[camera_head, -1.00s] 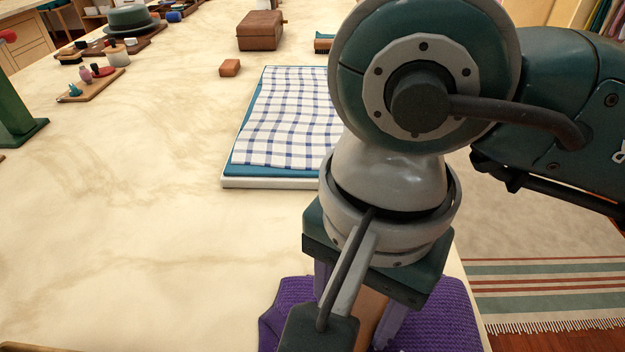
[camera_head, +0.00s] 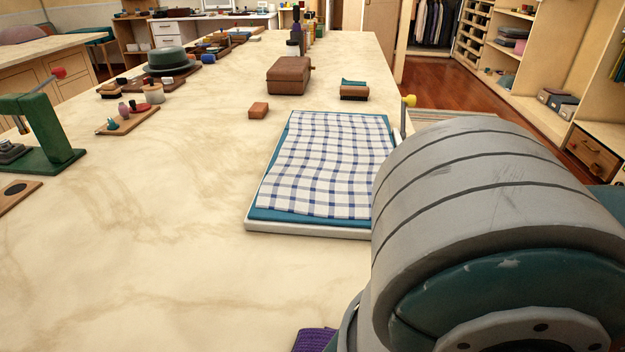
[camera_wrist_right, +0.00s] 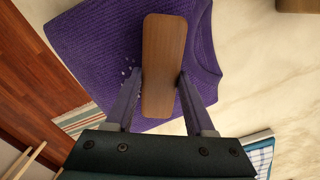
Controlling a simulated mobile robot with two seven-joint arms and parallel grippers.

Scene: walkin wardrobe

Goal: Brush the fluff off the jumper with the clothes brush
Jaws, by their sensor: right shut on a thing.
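The purple knitted jumper (camera_wrist_right: 95,45) lies flat under my right gripper, and only a small corner of it (camera_head: 313,341) shows at the bottom of the head view. My right gripper (camera_wrist_right: 157,92) is shut on the clothes brush (camera_wrist_right: 162,50), with one finger on each side of its long wooden back. The brush is over the jumper; its bristle side is hidden, and I cannot tell whether it touches the cloth. Several white bits of fluff (camera_wrist_right: 128,72) show on the jumper, left of the brush. My left gripper is in neither view.
A checked cloth on a white-edged board (camera_head: 310,230) lies beyond the jumper. A brown box (camera_head: 288,76), a small brown block (camera_head: 258,110) and a green stand (camera_head: 55,140) are farther off.

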